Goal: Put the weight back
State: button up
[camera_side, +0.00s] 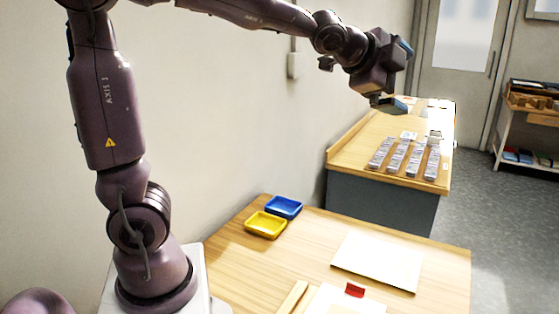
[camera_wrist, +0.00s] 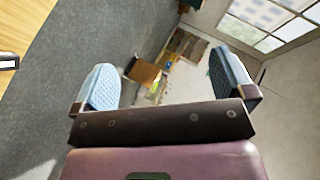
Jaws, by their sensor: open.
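My gripper (camera_side: 388,104) is open and raised in the air, well above the tables, at the upper right of the side view. In the wrist view its two pale blue finger pads stand wide apart with nothing between them (camera_wrist: 164,82). A small red block (camera_side: 355,290) stands on a white sheet (camera_side: 345,303) at the front of the near table. I cannot tell whether this block is the weight. A small dark and silver thing (camera_wrist: 8,62) shows at the left edge of the wrist view, on a wooden top; its kind is unclear.
The near table (camera_side: 300,244) holds a blue tray (camera_side: 283,207), a yellow tray (camera_side: 265,225), a pale board (camera_side: 378,262) and a wooden strip (camera_side: 293,298). The far table (camera_side: 352,146) carries several rows of grey pieces (camera_side: 413,158). A shelf (camera_side: 530,112) stands at right.

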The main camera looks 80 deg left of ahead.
jog(key=s+d+f+n+g, duration=0.2)
jog(key=s+f+n, duration=0.1)
jog(key=s, duration=0.4)
jog(key=s+d+f+n+g+h, duration=0.1)
jog(key=s+d+f+n+g, duration=0.1)
jog(key=s, duration=0.6)
jog(key=s+d+f+n+g+h, duration=0.1)
jog(key=s+d+f+n+g, duration=0.1)
jog(key=s+f+n, duration=0.3)
jog(key=s+n+g, duration=0.1)
jog(key=s, duration=0.2)
jog(key=shift+s, duration=0.2)
